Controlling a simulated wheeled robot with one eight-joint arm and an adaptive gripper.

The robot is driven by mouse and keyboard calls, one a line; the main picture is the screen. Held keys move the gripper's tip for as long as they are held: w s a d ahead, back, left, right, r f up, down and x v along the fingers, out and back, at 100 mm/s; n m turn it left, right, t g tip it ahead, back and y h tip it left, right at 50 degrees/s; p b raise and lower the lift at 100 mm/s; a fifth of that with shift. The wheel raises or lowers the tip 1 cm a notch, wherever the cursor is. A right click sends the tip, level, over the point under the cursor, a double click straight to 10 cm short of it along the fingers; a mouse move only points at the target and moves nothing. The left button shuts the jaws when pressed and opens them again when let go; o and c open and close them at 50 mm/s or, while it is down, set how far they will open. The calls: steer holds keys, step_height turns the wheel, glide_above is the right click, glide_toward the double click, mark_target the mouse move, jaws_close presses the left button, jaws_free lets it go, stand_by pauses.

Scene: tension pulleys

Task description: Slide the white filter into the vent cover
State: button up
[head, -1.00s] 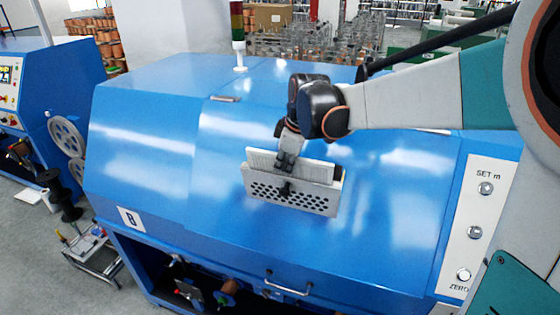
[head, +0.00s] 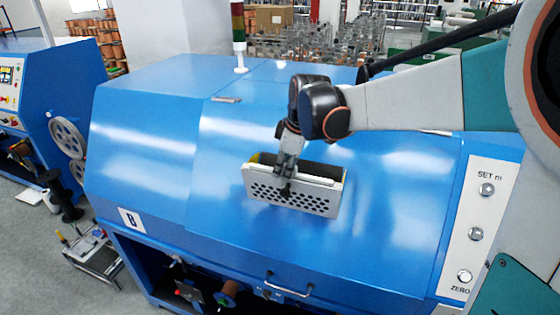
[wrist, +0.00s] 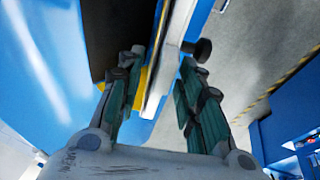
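The vent cover (head: 292,198) is a grey perforated plate with a dark knob, fixed on the sloping blue machine front. Behind its top edge there is a dark slot with yellow at its ends. The white filter does not stand above the cover in the head view and seems to be down inside, mostly hidden. My gripper (head: 286,184) is at the cover's top edge, left of its middle. In the wrist view its fingers (wrist: 162,78) are spread apart on either side of pale upright edges. I cannot clearly separate filter from cover there.
The blue machine (head: 150,170) fills the middle, with a control panel (head: 478,230) at right and a handle (head: 288,288) below. A signal tower (head: 238,35) stands behind. A small cart (head: 95,262) is at lower left.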

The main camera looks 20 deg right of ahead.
steer(key=v, duration=1.2)
steer(key=shift+s, duration=0.15)
steer(key=s+f+m+t+b, duration=0.1)
steer(key=s+f+m+b, duration=0.2)
steer(key=s+f+b, duration=0.4)
steer(key=s+a+f+m+t+b, duration=0.1)
steer(key=s+f+m+b, duration=0.3)
steer(key=f, duration=1.4)
steer(key=s+f+m+t+h+b, duration=0.1)
steer(key=s+f+m+b, duration=0.3)
steer(key=s+f+b, duration=0.6)
step_height(320, 180, down, 2)
steer(key=b, duration=0.5)
steer(key=shift+a, duration=0.3)
steer(key=shift+f, duration=0.15)
